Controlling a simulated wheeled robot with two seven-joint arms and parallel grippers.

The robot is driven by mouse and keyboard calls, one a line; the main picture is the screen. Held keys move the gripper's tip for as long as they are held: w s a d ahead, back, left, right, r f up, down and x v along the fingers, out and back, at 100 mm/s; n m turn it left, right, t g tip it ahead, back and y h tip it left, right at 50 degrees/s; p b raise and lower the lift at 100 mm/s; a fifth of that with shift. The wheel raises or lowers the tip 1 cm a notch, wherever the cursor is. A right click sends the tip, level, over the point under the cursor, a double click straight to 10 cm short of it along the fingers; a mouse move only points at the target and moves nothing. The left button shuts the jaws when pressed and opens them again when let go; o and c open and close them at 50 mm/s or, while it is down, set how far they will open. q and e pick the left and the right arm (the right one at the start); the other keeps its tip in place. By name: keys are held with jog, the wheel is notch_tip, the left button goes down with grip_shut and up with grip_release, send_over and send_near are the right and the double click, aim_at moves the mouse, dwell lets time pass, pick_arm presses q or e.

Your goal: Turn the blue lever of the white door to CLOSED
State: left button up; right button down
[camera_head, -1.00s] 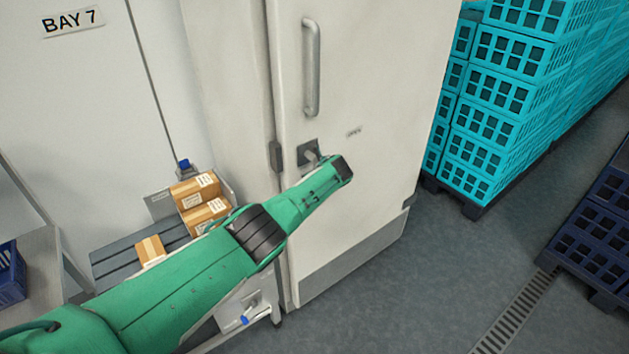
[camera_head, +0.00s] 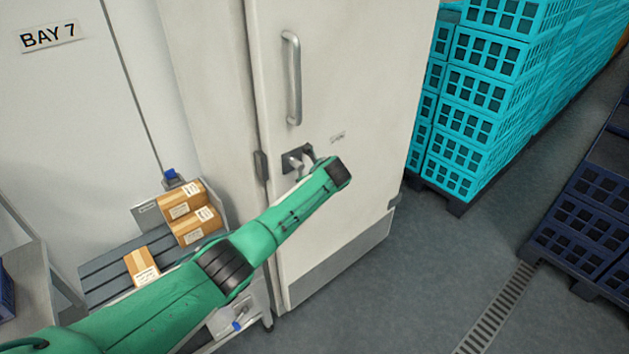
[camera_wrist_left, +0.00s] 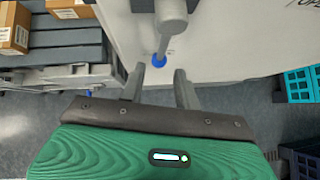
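The white door (camera_head: 350,80) stands in the middle of the head view. Its grey lever (camera_head: 292,161) sticks out from a dark plate below the long handle. In the left wrist view the lever (camera_wrist_left: 171,22) comes down from the top and ends in a blue tip (camera_wrist_left: 158,60). My left gripper (camera_wrist_left: 159,72) is open, with one finger on each side just short of the blue tip; I cannot tell whether either touches it. In the head view my green wrist hides the fingers and the blue tip. My right gripper is not in view.
A small, blurred label (camera_head: 337,137) is on the door above the lever. Grey floor between is clear.

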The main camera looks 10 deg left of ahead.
pick_arm(q)
jog(key=shift+b+v, duration=0.45)
jog(key=shift+v, duration=2.4)
jog(key=shift+f, duration=0.1)
jog(key=s+a+f+n+g+h, duration=0.1)
jog(key=s+f+n, duration=0.35)
jog(key=f, duration=0.75)
jog(key=s+a+f+n+g+h+b, duration=0.1)
jog(key=s+f, duration=0.6)
jog(key=f, duration=0.5)
jog(key=s+a+f+n+g+h, duration=0.1)
jog(key=s+f+n+h, duration=0.15)
jog(key=s+f, duration=0.6)
jog(key=s+a+f+n+g, duration=0.1)
jog(key=s+f+n, duration=0.3)
jog(key=s+f, duration=0.55)
jog(key=s+a+f+n, duration=0.2)
jog(key=s+f+n, duration=0.1)
jog(key=s+f, duration=0.65)
jog(key=s+a+f+n, duration=0.1)
jog(key=s+f+n, duration=0.2)
jog(key=s, duration=0.8)
jog(key=s+a+f+n+g+h, duration=0.1)
jog(key=s+a+f+n, duration=0.1)
jog(key=s, duration=0.9)
jog(key=s+a+f+n+b, duration=0.1)
jog(key=s+f+n, duration=0.4)
jog(key=s, duration=0.6)
jog(key=shift+a+n+g, duration=0.25)
jog(key=shift+n+g, duration=0.05)
